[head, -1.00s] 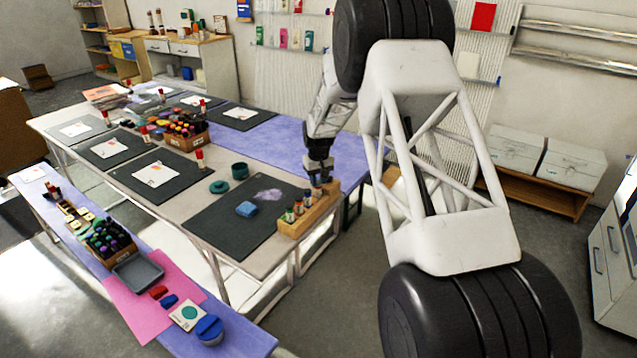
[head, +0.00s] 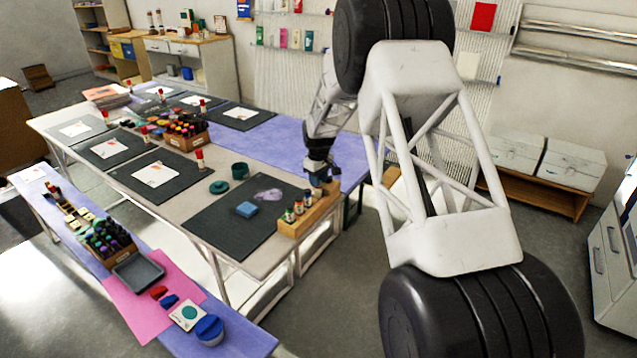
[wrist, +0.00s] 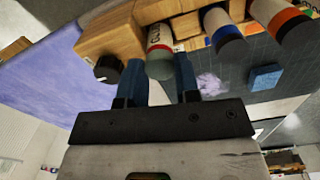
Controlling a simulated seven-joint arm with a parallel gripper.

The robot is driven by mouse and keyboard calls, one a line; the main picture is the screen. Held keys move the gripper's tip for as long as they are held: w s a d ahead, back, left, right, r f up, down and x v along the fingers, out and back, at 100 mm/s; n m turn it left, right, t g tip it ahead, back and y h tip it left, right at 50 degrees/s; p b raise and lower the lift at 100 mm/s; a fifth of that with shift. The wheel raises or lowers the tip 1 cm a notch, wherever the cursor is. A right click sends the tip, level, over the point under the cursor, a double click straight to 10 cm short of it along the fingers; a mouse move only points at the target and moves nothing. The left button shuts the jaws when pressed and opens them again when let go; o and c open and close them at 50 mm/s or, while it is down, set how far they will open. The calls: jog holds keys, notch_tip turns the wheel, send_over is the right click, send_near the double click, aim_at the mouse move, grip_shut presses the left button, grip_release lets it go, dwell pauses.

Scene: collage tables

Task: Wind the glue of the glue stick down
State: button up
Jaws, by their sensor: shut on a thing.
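My gripper (wrist: 160,68) has its two blue fingers on either side of a glue stick (wrist: 160,44) and is shut on it. In the head view my gripper (head: 321,178) is at the rack's (head: 318,216) far end, and the held stick is hidden there. Several other sticks (head: 298,207) stand in the rack, including blue-banded (wrist: 222,26) and orange-banded (wrist: 288,20) ones in the wrist view.
A dark mat (head: 225,232) beside the rack carries a blue block (head: 247,209) and a pale smear (head: 268,195). A green tub (head: 239,170) and green ring (head: 219,187) stand behind it. A black knob (wrist: 107,68) is at the rack's end.

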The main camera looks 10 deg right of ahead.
jog(key=shift+n, duration=0.9)
jog(key=o, duration=0.5)
jog(key=shift+r, duration=3)
